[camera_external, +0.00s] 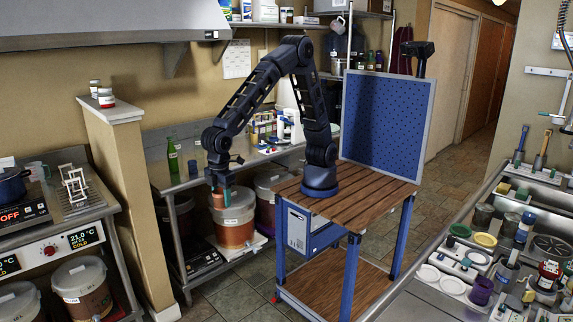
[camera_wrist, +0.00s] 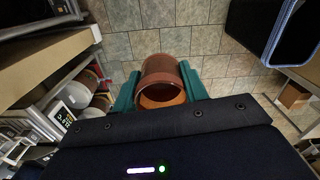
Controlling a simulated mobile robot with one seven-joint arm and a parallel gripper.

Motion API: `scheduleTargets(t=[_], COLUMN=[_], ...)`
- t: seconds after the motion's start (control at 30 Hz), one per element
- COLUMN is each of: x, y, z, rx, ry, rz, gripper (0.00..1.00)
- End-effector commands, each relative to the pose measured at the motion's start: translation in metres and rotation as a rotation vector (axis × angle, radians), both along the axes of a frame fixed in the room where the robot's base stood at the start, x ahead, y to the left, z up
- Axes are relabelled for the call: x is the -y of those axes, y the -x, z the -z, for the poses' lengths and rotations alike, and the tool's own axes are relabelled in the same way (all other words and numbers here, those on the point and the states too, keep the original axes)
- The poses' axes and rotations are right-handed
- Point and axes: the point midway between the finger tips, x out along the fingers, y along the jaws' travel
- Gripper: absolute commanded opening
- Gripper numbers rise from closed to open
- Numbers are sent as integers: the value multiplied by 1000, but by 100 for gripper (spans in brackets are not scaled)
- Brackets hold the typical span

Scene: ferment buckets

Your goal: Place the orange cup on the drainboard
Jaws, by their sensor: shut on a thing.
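My gripper (camera_external: 222,186) has teal fingers and points down over the gap between the left steel counter and the wooden cart. It is shut on the orange cup (camera_external: 218,199), which shows small and reddish at the fingertips. In the wrist view the cup (camera_wrist: 160,72) is held between both teal fingers (camera_wrist: 160,88), its open mouth facing the camera and its inside brighter orange. The steel sink counter (camera_external: 402,302) stands at the lower right, far from my gripper; I cannot tell exactly where its drainboard begins.
A ferment bucket (camera_external: 234,232) stands just below the cup. A green bottle (camera_external: 172,156) stands on the left counter. The slatted cart (camera_external: 375,190) and blue pegboard (camera_external: 385,120) stand between the cup and sink side. Plates, cups and bottles crowd the sink counter; its lower-left part is bare.

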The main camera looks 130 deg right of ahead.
Motion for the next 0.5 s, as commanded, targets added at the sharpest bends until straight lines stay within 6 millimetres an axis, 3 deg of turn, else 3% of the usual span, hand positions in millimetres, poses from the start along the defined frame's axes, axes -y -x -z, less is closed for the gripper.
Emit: scheduleTargets(t=[0.03,0.23,0.5], x=[-22,-101,-209], y=[-3,-7,3], z=[0,-1,-3], rx=[0,1,2], ry=[0,2,3], rz=[-31,-143,-290], gripper=[16,16,16])
